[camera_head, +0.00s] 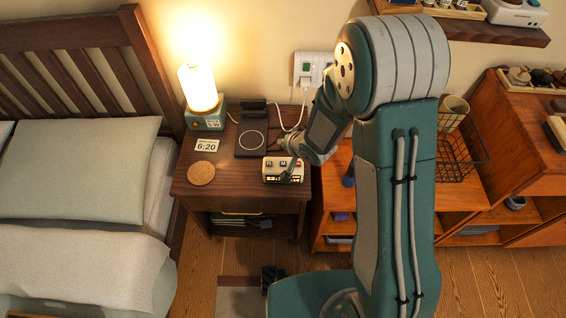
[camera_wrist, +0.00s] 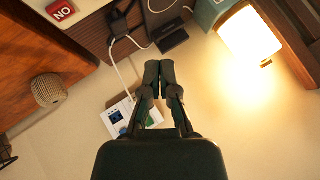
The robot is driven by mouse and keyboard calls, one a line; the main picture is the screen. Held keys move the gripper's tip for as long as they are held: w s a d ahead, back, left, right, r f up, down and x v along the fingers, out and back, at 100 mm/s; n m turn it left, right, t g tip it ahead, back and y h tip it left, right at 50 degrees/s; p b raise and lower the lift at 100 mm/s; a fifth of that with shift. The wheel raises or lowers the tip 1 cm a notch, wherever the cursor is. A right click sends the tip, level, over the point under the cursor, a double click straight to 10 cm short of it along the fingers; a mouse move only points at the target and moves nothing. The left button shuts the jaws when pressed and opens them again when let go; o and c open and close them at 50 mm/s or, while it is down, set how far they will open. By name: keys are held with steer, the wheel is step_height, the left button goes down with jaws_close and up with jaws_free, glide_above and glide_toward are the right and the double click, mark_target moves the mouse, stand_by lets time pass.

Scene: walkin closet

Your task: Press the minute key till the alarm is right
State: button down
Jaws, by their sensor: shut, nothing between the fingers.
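A small cream alarm clock (camera_head: 271,165) lies on the nightstand near its right front edge. Its top has small dark and red keys, too small to read. A cream corner with a red block reading "NO" (camera_wrist: 62,10) shows at the top left of the wrist view, likely part of the clock, seen upside down. In the wrist view my gripper (camera_wrist: 159,70) is shut and empty. A card reading 6:20 (camera_head: 206,145) lies on the nightstand.
The nightstand (camera_head: 229,181) also holds a lit lamp (camera_head: 201,90), a dark charging pad (camera_head: 252,140) and a round cork coaster (camera_head: 201,173). A white cable runs from the wall socket (camera_head: 306,68). A bed stands left, a wooden shelf unit right.

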mark_target(284, 165)
steer(key=shift+f, duration=4.1)
steer(key=shift+f, duration=0.3)
steer(key=shift+f, duration=0.4)
steer(key=shift+r, duration=0.85)
steer(key=shift+r, duration=2.5)
steer(key=shift+d, duration=0.1)
